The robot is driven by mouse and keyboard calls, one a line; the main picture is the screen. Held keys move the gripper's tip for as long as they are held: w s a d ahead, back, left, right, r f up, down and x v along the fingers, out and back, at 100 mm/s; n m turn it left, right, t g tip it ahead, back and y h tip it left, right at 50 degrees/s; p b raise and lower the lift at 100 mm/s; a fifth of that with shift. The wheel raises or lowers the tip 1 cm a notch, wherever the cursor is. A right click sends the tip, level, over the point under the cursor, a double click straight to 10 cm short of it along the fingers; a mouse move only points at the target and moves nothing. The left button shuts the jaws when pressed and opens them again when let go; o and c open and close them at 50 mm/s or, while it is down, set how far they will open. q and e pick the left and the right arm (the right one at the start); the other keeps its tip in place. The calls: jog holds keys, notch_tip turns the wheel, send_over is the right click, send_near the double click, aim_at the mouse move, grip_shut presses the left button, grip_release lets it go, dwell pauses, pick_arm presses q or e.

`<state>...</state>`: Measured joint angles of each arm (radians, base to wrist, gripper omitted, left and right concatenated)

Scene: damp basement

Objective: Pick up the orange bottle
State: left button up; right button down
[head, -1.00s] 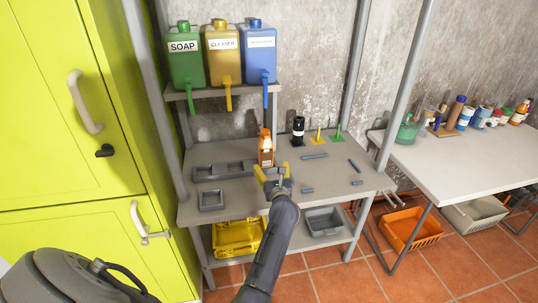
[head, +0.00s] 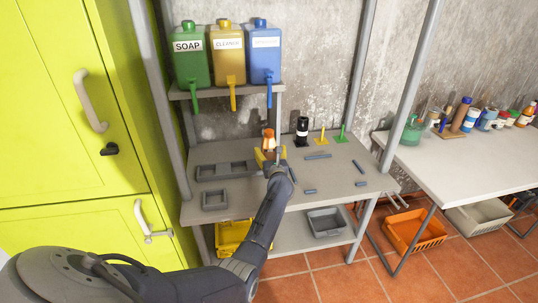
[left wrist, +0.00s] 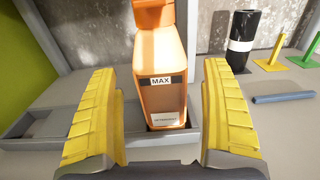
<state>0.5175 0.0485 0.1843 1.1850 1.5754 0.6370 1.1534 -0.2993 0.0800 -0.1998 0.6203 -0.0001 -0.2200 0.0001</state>
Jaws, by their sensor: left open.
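My left gripper is open. My right gripper is in neither view.
A black bottle (head: 302,130) and yellow (head: 321,136) and green (head: 341,134) stands are to the right. A grey divided tray (head: 226,171) lies left on the workbench (head: 330,180). Soap (head: 190,58), cleaner (head: 227,55) and blue (head: 263,55) jugs stand on the shelf above.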

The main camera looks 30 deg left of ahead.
pick_arm(q)
jog(key=shift+x, duration=1.8)
jog(key=shift+c, duration=0.4)
jog(key=c, duration=1.5)
jog(key=shift+r, duration=0.1)
jog(key=shift+c, duration=0.4)
